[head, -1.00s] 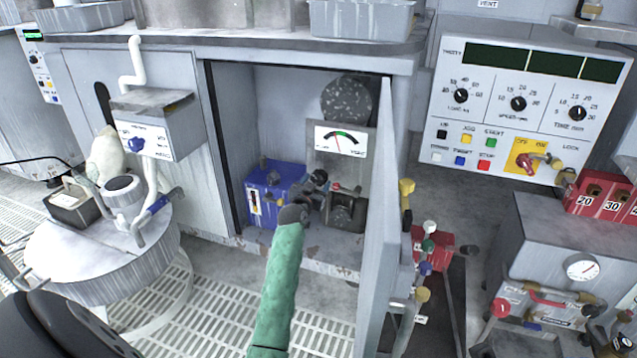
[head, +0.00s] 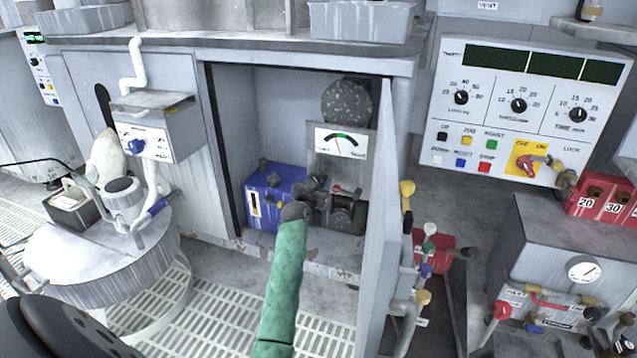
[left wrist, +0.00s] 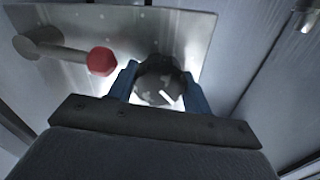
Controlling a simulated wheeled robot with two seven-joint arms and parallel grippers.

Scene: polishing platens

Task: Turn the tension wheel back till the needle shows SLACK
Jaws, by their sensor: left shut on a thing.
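The tension wheel is a dark round knob with a white mark (left wrist: 158,84) in the left wrist view, on a grey metal plate (left wrist: 190,28). The blue fingers of my left gripper (left wrist: 160,88) stand either side of it, shut on it. In the head view my left gripper (head: 316,190) reaches into the open cabinet and hides most of the wheel. Above it a white gauge (head: 341,141) has a coloured arc and a thin needle that leans left of the middle. Its end labels are too small to read surely. My right gripper is out of view.
A red-tipped lever (left wrist: 102,61) stands close left of the wheel in the wrist view. A blue box (head: 262,200) sits left of my gripper in the cabinet. The open cabinet door (head: 377,265) stands right of my arm.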

